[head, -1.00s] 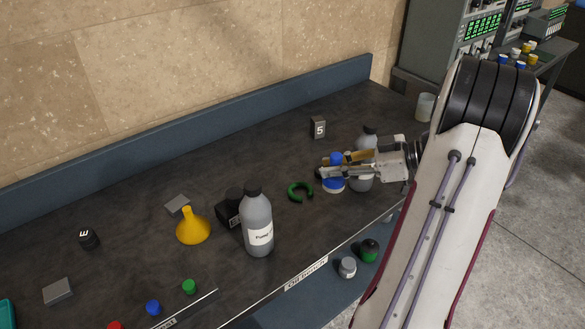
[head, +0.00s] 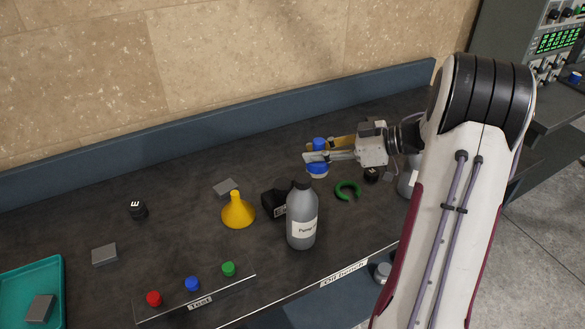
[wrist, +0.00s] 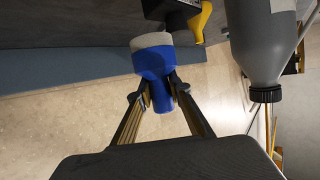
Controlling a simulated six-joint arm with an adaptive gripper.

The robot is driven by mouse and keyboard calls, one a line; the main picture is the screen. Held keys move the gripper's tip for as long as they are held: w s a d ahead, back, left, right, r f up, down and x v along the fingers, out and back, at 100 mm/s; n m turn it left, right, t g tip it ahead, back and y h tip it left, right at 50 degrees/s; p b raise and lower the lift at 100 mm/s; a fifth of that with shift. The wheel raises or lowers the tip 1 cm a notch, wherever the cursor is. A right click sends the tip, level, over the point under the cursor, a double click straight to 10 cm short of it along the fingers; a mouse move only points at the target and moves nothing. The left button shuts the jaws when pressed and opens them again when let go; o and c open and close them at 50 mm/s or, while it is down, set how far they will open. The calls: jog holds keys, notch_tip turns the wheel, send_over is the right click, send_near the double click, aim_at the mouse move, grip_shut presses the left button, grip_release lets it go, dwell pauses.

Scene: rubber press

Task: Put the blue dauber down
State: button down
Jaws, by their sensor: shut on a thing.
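The blue dauber (head: 318,169) has a narrow blue knob, a wider blue body and a pale pad below. My gripper (head: 309,156) is shut on its knob, near the back of the dark bench (head: 180,180), left of and behind the green ring (head: 348,190). The dauber looks about upright. I cannot tell how far its pad is from the bench top. In the wrist view the dauber (wrist: 153,66) sits between both fingers, its pale pad pointing to the picture's top. The gripper (wrist: 160,92) grips the narrower end.
A grey bottle (head: 302,228) with a black cap stands in front of the dauber, beside a dark block (head: 275,203) and a yellow funnel (head: 238,212). Another grey bottle (head: 407,183) is partly behind my arm. The back left of the bench is clear.

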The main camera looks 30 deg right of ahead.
jog(key=w+a+m+t+h, duration=0.15)
jog(key=w+a, duration=0.35)
jog(key=w, duration=0.5)
jog(key=w+d+m+t+h, duration=0.2)
jog(key=w+d+m+h, duration=0.1)
jog(key=w+d, duration=0.1)
jog(key=shift+d, duration=0.65)
jog(key=shift+m+h, duration=0.25)
notch_tip(320, 180, down, 6)
jog(key=shift+f, duration=0.1)
jog(key=shift+f, duration=1.85)
jog(key=shift+f, duration=0.1)
